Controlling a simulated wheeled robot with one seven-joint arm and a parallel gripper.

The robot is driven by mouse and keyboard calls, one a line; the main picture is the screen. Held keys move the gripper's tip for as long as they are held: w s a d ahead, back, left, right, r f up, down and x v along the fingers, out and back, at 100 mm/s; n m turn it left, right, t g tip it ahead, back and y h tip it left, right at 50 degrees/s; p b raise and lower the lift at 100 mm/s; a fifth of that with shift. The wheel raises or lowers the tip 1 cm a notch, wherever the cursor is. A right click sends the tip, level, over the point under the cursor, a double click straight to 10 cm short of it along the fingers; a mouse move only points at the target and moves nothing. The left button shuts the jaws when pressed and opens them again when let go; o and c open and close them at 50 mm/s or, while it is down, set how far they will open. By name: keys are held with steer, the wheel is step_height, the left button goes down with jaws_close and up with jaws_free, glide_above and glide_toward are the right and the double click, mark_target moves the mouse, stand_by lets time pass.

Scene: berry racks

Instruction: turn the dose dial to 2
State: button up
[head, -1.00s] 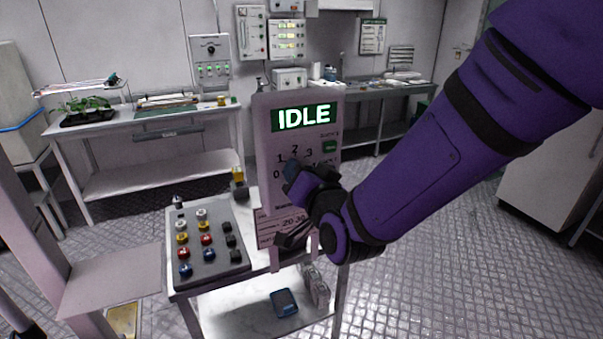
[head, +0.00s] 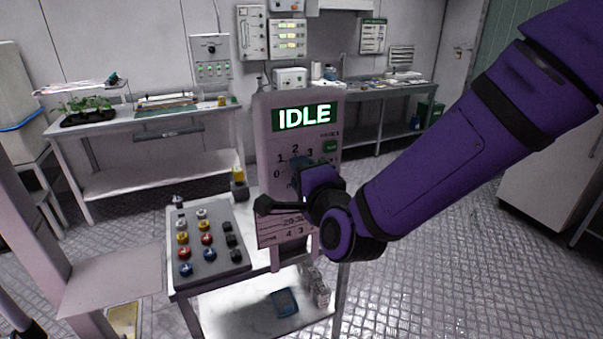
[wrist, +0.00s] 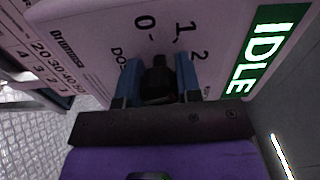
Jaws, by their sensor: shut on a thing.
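The dose dial (wrist: 158,84) is a dark knob on the front of a pale upright panel (head: 265,130). In the wrist view it sits between the two blue fingers of my gripper (wrist: 159,78), which is shut on it. The printed marks 0, 1 and 2 show turned sideways beyond the fingers. In the head view my gripper (head: 301,171) covers most of the dial, with 0, 1, 2 and 3 around it. Which mark the dial points to cannot be told. The green display (head: 304,117) reads IDLE.
The panel stands on a white cart (head: 225,310). A grey box with coloured knobs (head: 213,235) is left of it. A blue item (head: 285,302) lies on the lower shelf. Benches stand along the back wall. Open floor lies to the right.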

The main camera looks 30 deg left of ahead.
steer(key=shift+m, duration=1.5)
steer(key=o, duration=0.9)
steer(key=shift+o, duration=0.2)
steer(key=v, duration=1)
steer(key=shift+s+d, duration=0.2)
steer(key=shift+d, duration=0.15)
